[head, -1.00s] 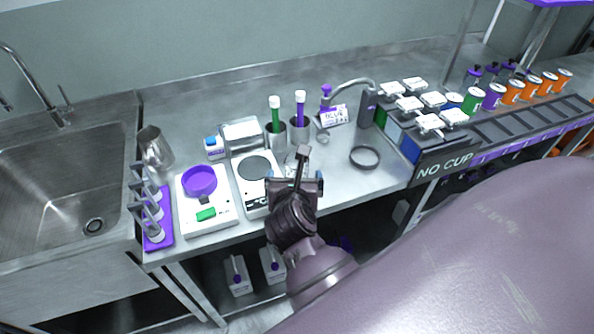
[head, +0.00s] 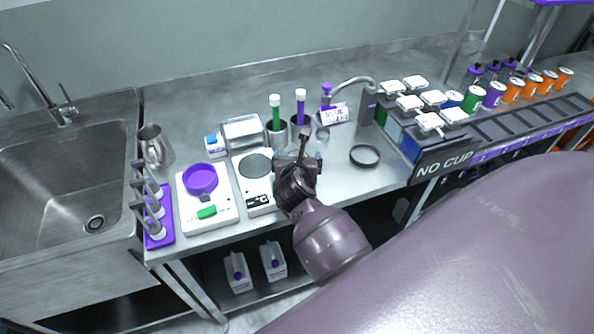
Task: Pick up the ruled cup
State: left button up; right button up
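No cup with readable ruling marks stands out. A metal cup (head: 276,138) holds a green-capped tube, and a second metal cup (head: 295,121) holds a purple one. A metal pitcher (head: 155,150) stands at the left by the sink. My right gripper (head: 304,136) is over the bench, just in front of the two metal cups and right of the scale with the dark round plate. It hides part of the bench there. Its fingers are too small and dark to tell whether they are open. My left gripper is not in view.
A white scale (head: 221,211) bears a purple bowl (head: 201,179). The dark-plated scale (head: 262,197) is beside it. A curved spout (head: 350,82) and lidded containers (head: 407,103) stand behind. The bench before the ring is clear.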

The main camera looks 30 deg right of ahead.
jog(key=shift+c, duration=0.2)
jog(key=c, duration=0.9)
jog(key=shift+c, duration=0.6)
jog(key=shift+w+r, duration=0.1)
jog(key=shift+r, duration=0.1)
